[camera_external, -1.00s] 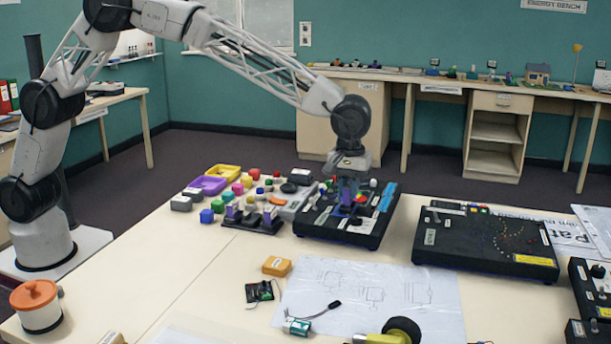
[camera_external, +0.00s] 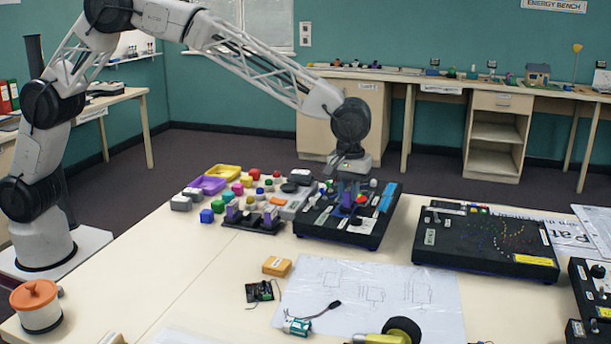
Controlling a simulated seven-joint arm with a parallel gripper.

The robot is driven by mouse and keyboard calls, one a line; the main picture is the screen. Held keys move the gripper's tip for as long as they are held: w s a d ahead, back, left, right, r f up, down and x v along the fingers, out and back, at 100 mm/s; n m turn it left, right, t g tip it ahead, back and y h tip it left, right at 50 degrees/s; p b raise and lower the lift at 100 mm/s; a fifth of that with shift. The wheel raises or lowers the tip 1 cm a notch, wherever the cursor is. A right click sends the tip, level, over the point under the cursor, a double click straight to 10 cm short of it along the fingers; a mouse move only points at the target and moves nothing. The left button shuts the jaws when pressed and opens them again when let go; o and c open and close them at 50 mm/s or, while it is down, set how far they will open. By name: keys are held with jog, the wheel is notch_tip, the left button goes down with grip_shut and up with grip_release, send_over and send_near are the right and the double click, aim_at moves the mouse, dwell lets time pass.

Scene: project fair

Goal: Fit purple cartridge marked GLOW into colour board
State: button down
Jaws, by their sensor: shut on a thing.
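My gripper (camera_external: 347,197) points down over the black colour board (camera_external: 345,239) near the middle of the table. It is shut on the purple cartridge (camera_external: 346,202), which shows as a small purple piece between the fingers at the board's surface. The GLOW marking is too small to read. Whether the cartridge is seated in a slot or just above it cannot be told from here. The board also carries blue strips, an orange-red part and pale labels.
A dark rack with purple pieces (camera_external: 254,222) stands left of the board, among several coloured blocks and a purple tray (camera_external: 208,185) and yellow tray (camera_external: 224,171). Another black board (camera_external: 484,258) lies to the right. A paper drawing (camera_external: 370,300) and an orange box (camera_external: 277,266) are in front.

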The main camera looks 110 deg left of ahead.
jog(key=shift+f, duration=0.5)
dwell(0.4)
jog(key=c, duration=0.6)
grip_release()
jog(key=shift+r, duration=0.15)
jog(key=shift+r, duration=3.35)
